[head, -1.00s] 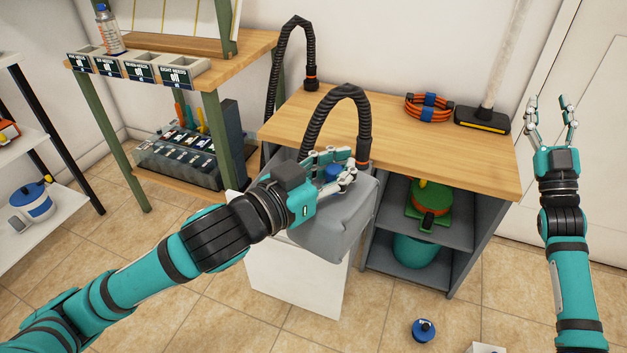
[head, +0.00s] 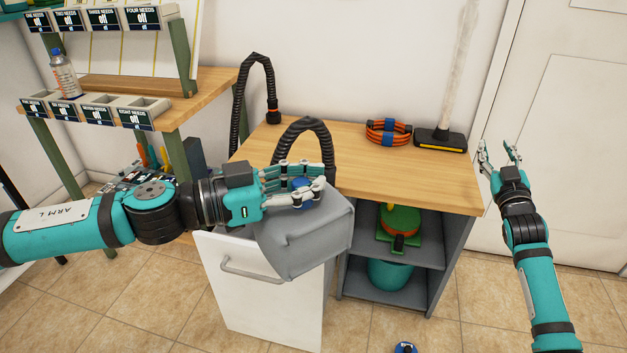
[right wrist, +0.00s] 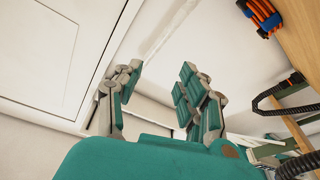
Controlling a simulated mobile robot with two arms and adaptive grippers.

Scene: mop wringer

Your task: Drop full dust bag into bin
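The full dust bag (head: 308,238) is a puffy grey bag with a blue collar (head: 301,184) on top. My left gripper (head: 308,190) has its fingers around the collar and holds the bag up, slightly tilted. The bag hangs at the top of a white bin (head: 265,300) with a grey handle on its front. The bag and my arm hide the bin's opening, so I cannot tell how far inside the bag is. My right gripper (head: 500,150) is open and empty, right of the bench; its spread fingers show in the right wrist view (right wrist: 155,95).
A wooden bench (head: 350,165) stands behind, with a black hose (head: 255,75), an orange cable coil (head: 388,132) and a floor head (head: 440,137). Its grey shelf holds a green and orange item (head: 400,220) and a teal bucket (head: 390,272). A labelled rack is at left.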

